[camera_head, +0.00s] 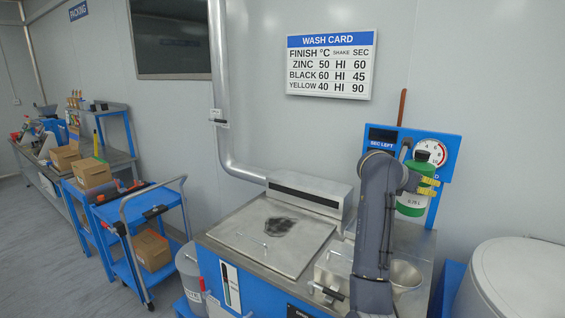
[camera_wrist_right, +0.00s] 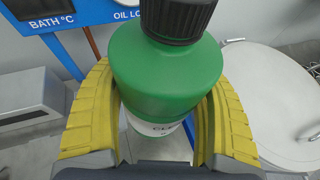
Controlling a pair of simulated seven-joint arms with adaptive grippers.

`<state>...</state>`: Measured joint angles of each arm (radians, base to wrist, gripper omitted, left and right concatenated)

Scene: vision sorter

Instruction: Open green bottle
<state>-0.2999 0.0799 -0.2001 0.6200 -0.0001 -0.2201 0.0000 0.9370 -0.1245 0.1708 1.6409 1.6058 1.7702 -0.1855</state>
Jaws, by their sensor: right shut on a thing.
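The green bottle (camera_head: 412,203) stands upright in the right part of the head view, in front of the blue panel, with a pale label low on its side. In the right wrist view the green bottle (camera_wrist_right: 165,75) fills the middle, and its black ribbed cap (camera_wrist_right: 178,20) sits on top. My right gripper (camera_head: 430,187) is shut on the bottle's body. Its yellow fingers (camera_wrist_right: 163,100) press on both sides below the cap. The bottle's base is largely hidden. My left gripper is not in view.
A blue panel with a dial (camera_head: 431,152) stands behind the bottle. A steel bath with a closed lid (camera_head: 290,262) is left of my right arm. A metal funnel or bowl (camera_head: 404,277) lies below the bottle. A round white lid (camera_head: 525,275) is at right.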

